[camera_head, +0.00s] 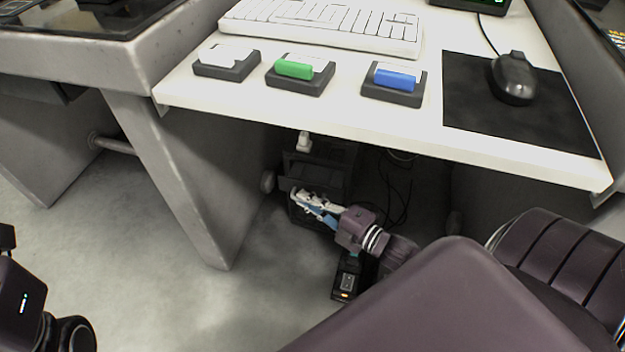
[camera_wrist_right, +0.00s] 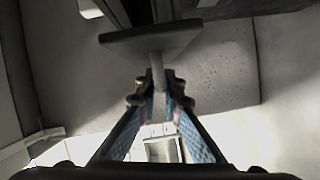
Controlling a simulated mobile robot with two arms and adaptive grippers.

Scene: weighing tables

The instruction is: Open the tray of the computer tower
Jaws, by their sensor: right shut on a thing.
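The computer tower (camera_head: 340,157) is a dark box on the floor under the white table, partly hidden by shadow and my right arm. A dark flat part, seemingly its tray (camera_head: 312,176), shows at its front, just above my right gripper (camera_head: 312,202). In the right wrist view, my right gripper (camera_wrist_right: 159,98) has its fingertips closed around a thin grey stem, the tray's handle (camera_wrist_right: 157,72). The stem meets a wide dark grey plate (camera_wrist_right: 150,40). How far the tray stands out is hard to tell. My left arm shows at lower left, its fingers out of view.
The white tabletop (camera_head: 300,105) overhangs the tower. On it are a keyboard (camera_head: 320,25), small holders with white, green and blue pieces, and a mouse (camera_head: 513,78) on a black mat. A table leg (camera_head: 170,170) stands left. A small black device (camera_head: 347,278) lies below my right wrist.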

